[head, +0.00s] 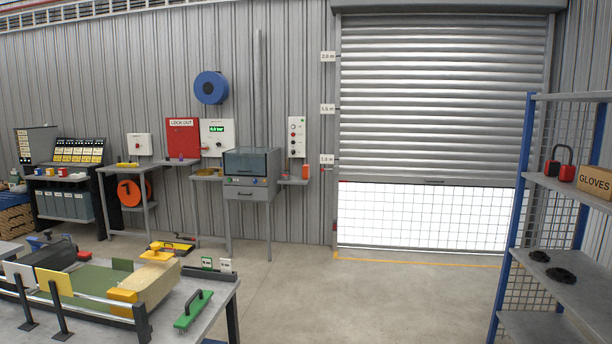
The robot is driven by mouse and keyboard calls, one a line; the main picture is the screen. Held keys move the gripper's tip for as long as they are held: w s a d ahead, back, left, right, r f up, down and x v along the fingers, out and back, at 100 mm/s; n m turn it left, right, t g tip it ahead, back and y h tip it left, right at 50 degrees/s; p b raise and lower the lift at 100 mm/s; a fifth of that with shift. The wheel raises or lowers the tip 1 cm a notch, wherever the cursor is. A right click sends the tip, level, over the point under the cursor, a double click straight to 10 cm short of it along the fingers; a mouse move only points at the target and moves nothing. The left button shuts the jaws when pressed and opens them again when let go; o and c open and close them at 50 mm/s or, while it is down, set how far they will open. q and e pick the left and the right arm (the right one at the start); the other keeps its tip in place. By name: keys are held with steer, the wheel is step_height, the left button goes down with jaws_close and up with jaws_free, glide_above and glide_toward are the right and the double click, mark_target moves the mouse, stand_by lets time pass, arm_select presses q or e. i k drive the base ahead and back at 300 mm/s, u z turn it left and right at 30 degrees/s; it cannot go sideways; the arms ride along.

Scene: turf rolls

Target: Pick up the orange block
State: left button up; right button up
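A small orange block-like object (305,171) stands upright on a small grey wall shelf (293,182), below a white control panel with buttons. It is far off and small, so its exact shape is hard to tell. A yellow-orange block (123,297) sits at the near end of the turf fixture on the workbench at lower left. Neither of my grippers shows in the head view.
The workbench (215,292) at lower left holds a green-based brush (193,310) and rails. A blue-framed rack (519,200) stands at right, with a red padlock (561,170) and a gloves box (595,182). The concrete floor (350,300) between them is clear.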

mark_target(305, 167)
steer(key=z, duration=0.25)
steer(key=i, duration=1.8)
steer(key=z, duration=0.35)
steer(key=i, duration=3.95)
steer(key=u, duration=0.4)
steer(key=i, duration=1.35)
steer(key=u, duration=0.85)
steer(key=i, duration=1.5)
steer(key=u, duration=0.5)
steer(key=i, duration=0.4)
steer(key=u, duration=0.1)
